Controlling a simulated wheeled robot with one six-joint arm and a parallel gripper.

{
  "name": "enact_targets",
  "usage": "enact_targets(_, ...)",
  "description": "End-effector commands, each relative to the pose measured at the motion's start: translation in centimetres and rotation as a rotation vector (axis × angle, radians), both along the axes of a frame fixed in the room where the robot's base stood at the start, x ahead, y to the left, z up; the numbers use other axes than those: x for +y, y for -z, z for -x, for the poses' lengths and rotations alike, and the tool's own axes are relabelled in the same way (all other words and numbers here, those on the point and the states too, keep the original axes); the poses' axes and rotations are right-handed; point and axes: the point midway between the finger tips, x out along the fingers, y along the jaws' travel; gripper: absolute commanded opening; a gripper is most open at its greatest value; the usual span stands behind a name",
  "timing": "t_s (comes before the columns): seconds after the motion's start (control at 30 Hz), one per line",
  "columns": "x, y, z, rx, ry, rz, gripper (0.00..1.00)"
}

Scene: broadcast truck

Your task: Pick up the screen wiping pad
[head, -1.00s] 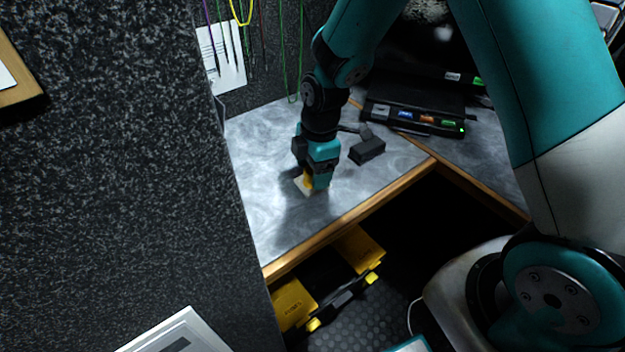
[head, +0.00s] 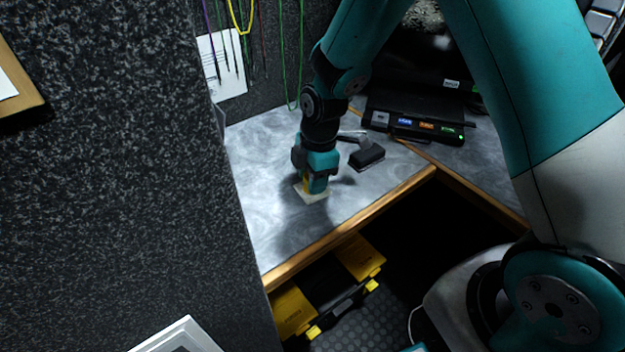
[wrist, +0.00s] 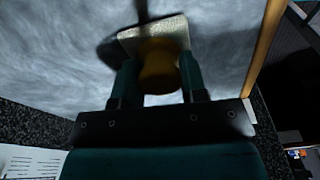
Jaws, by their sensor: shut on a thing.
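The screen wiping pad is a pale, flat square (head: 316,198) with a yellow handle on top. It is on the grey counter near its front edge in the head view. In the wrist view the pale pad (wrist: 140,38) shows beyond the fingertips, and its yellow handle (wrist: 158,68) sits between the two teal fingers. My gripper (head: 316,188) points down over the pad and is shut on the handle. I cannot tell whether the pad's underside touches the counter.
A dark block (head: 367,157) lies on the counter just right of my gripper. A black device with lit buttons (head: 415,127) stands behind it. A dark speckled partition (head: 120,150) rises at left. A yellow and black toolbox (head: 335,285) is on the floor below. The counter (head: 265,150) is clear left of my gripper.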

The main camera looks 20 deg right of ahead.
Motion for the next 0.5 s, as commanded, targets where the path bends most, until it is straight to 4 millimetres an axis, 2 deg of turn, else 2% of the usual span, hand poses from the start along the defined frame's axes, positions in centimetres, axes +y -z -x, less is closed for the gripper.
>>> enact_targets(0.17, 0.0, -2.3, -0.1, -0.005, 0.001, -0.001, 0.16)
enact_targets(0.27, 0.0, -4.6, -0.1, -0.007, 0.0, -0.001, 0.16)
enact_targets(0.5, 0.0, -11.9, -0.1, -0.008, 0.0, -0.002, 0.16)
